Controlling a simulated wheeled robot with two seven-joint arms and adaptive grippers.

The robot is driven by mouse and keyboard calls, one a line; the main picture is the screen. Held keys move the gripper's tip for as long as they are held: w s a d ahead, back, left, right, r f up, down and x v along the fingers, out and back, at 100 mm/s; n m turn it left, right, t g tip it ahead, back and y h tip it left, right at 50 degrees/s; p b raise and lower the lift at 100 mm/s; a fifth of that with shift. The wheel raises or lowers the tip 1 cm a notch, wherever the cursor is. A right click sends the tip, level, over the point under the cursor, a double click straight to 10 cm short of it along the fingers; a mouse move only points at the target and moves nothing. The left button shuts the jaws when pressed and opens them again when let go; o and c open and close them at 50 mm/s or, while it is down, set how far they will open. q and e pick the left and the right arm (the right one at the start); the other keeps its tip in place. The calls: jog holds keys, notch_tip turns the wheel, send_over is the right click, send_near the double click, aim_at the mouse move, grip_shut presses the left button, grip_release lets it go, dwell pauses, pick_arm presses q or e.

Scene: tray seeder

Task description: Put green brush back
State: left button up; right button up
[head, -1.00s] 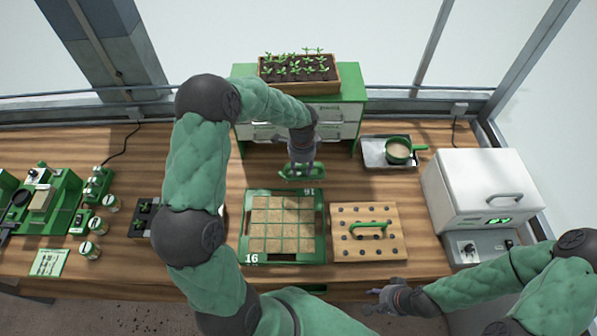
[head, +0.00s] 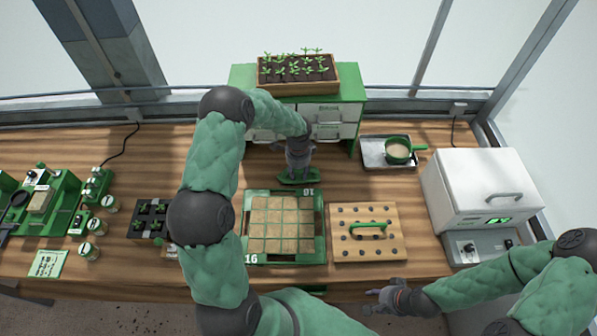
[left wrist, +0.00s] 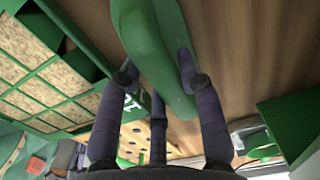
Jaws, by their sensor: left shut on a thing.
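The green brush (head: 284,180) is in my left gripper (head: 298,173), just behind the back rim of the green seed tray (head: 246,215) and in front of the drawer cabinet. I cannot tell whether the brush touches the table. My right gripper (head: 384,297) is empty at the table's front edge, its fingers apart.
The green cabinet (head: 350,115) with white drawers stands behind, a seedling box (head: 300,88) on top. A wooden dibber board (head: 390,245) lies right of the tray. A metal tray (head: 374,160) with a green sieve (head: 398,151) and a white machine (head: 480,185) stand further right.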

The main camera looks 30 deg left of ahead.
pick_arm(q)
jog(key=shift+f, duration=0.15)
jog(key=o, duration=1.1)
jog(key=shift+r, duration=0.2)
notch_tip(320, 180, up, 12)
jog(key=shift+f, duration=0.1)
jog(key=shift+p, duration=0.35)
